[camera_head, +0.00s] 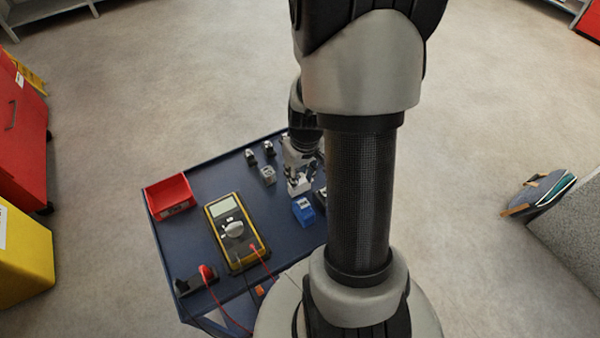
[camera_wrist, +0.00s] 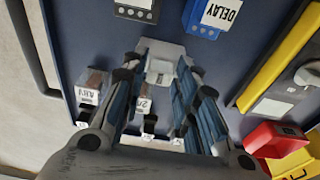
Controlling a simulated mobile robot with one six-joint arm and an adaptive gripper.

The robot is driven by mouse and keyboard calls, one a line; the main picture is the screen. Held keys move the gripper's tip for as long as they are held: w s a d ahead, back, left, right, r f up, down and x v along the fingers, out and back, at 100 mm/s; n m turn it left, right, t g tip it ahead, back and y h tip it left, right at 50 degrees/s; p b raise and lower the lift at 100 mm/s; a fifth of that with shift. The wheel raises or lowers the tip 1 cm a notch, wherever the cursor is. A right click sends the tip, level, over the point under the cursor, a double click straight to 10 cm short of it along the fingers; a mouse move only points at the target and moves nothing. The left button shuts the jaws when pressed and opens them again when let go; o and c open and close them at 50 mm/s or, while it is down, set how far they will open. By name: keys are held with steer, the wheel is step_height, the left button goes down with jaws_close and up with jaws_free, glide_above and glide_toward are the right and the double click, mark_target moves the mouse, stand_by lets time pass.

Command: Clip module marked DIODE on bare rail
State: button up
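My gripper (camera_wrist: 157,75) points down over the blue table. Its two fingers lie on either side of a light grey module (camera_wrist: 160,50) and appear closed on it. In the head view, this module (camera_head: 299,187) shows pale under my gripper (camera_head: 302,174). Its marking cannot be read, and its height above the table is unclear. A blue module marked DELAY (camera_wrist: 212,14) stands beyond it; it also shows in the head view (camera_head: 303,211). I cannot make out the word DIODE on anything. I cannot identify a bare rail with certainty.
A yellow multimeter (camera_head: 236,232) and a red bin (camera_head: 170,197) occupy the table's left side. A grey module (camera_head: 268,175) and small black pieces (camera_head: 251,157) stand near the far edge. A clear module (camera_wrist: 90,90) stands left of my fingers. A dark module (camera_wrist: 136,9) sits beside DELAY.

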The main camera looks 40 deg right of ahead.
mark_target(300, 177)
jaws_close()
steer(key=shift+r, duration=0.15)
steer(key=shift+r+p, duration=3.15)
steer(key=shift+r, duration=0.7)
